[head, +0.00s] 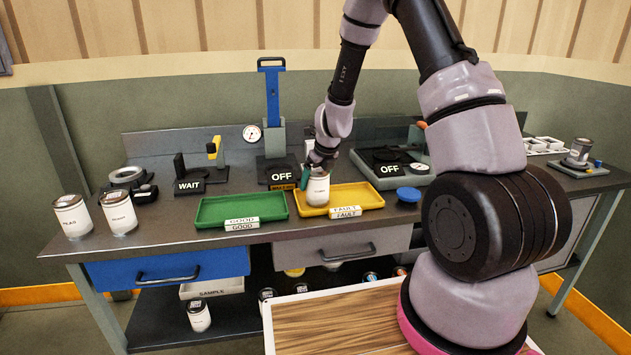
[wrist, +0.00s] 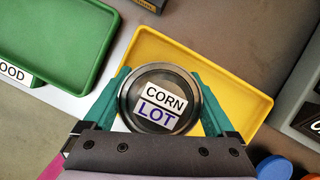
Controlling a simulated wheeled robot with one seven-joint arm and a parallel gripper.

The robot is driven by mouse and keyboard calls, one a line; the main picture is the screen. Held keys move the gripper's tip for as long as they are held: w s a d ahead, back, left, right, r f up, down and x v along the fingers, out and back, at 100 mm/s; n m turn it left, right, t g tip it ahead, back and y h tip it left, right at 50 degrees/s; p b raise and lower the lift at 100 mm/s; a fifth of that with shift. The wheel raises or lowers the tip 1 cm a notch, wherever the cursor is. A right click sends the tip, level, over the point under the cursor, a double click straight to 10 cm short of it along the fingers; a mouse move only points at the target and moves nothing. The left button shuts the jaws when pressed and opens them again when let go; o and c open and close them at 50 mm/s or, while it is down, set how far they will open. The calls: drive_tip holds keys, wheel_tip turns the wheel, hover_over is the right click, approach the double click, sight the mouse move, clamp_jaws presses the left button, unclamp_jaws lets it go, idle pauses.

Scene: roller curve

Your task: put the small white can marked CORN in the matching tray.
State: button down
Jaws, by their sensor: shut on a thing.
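My gripper (head: 316,168) is shut on a small white can (head: 318,191), with a teal finger on each side of it. In the wrist view the can's round top (wrist: 160,98) shows a label reading CORN and LOT. The can is upright at the left part of the yellow tray (head: 366,196), which bears a FAULT label. I cannot tell whether its base touches the tray. The green tray (head: 213,212), labelled GOOD, lies just left of the yellow one and looks empty.
Two white cans (head: 71,217) (head: 119,213) stand at the bench's left end. A blue disc (head: 408,194) lies right of the yellow tray. Black WAIT (head: 189,186) and OFF (head: 281,176) signs and a blue-handled press (head: 272,100) stand behind the trays. Several cans sit on the lower shelf.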

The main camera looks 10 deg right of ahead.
unclamp_jaws()
drive_tip(key=shift+f, duration=0.1)
drive_tip(key=v, duration=1.2)
drive_tip(key=shift+r, duration=0.2)
drive_tip(key=s+d+r+n+t+y, duration=0.1)
drive_tip(key=s+r+n, duration=0.55)
drive_tip(key=r, duration=0.25)
drive_tip(key=s+d+r+n+y, duration=0.1)
drive_tip(key=s+r+n, duration=0.5)
drive_tip(key=r+n, duration=0.25)
drive_tip(key=s+d+r+n+t+h, duration=0.1)
drive_tip(key=s+r+n, duration=0.2)
drive_tip(key=s+n, duration=0.3)
drive_tip(key=s+d+r+n+t, duration=0.1)
drive_tip(key=s+r+n, duration=0.2)
drive_tip(key=s+n, duration=0.3)
drive_tip(key=shift+s+d+h, duration=0.25)
drive_tip(key=shift+s+h, duration=0.15)
drive_tip(key=shift+s, duration=0.8)
